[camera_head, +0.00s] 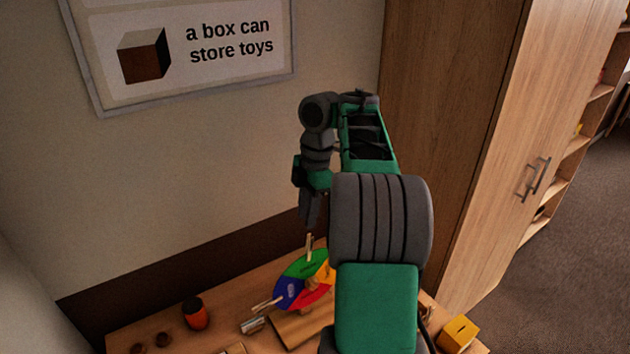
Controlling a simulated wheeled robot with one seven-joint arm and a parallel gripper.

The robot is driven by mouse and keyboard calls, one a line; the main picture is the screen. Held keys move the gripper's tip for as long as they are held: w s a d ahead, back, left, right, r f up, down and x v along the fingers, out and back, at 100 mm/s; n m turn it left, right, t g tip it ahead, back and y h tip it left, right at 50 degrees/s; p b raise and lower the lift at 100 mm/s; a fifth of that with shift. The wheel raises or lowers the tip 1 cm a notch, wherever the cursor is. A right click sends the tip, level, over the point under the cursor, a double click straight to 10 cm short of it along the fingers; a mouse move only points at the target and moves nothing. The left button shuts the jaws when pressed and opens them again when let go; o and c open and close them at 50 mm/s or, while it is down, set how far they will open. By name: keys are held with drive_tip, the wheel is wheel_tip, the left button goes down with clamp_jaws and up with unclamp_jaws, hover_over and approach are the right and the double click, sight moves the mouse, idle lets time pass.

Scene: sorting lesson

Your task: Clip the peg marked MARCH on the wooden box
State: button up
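My gripper (309,220) points down above a colour wheel with green, yellow, red and blue sectors (289,291). Its fingers are dark and small, and whether they are open or shut is unclear. A light wooden peg (309,243) stands upright just below the fingertips, at the green sector's top edge; I cannot tell whether the gripper holds it. Another wooden peg (265,304) sticks out to the left from the blue sector. No MARCH marking is readable on either peg. I cannot identify a wooden box among the small pictures on the wheel. My arm hides the wheel's right side.
The wheel stands by a wooden board (290,332) on the table (180,318). A small metallic item (252,325) lies to its left. A yellow block (458,335) sits at right. A tall cabinet (480,120) stands behind.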

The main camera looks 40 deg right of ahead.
drive_tip(key=shift+n, duration=0.5)
drive_tip(key=f+b, duration=0.4)
drive_tip(key=d+f+b, duration=0.1)
drive_tip(key=f+b, duration=0.1)
drive_tip(key=b, duration=0.1)
drive_tip(key=shift+s+f, duration=0.15)
drive_tip(key=shift+f, duration=0.15)
clamp_jaws()
drive_tip(key=shift+r, duration=0.1)
drive_tip(key=shift+d+r+p, duration=0.15)
drive_tip(key=shift+r+p, duration=1.1)
drive_tip(key=shift+p, duration=0.05)
drive_tip(key=shift+d+r+p, duration=0.15)
drive_tip(key=shift+r+p, duration=1.05)
drive_tip(key=shift+p, duration=0.05)
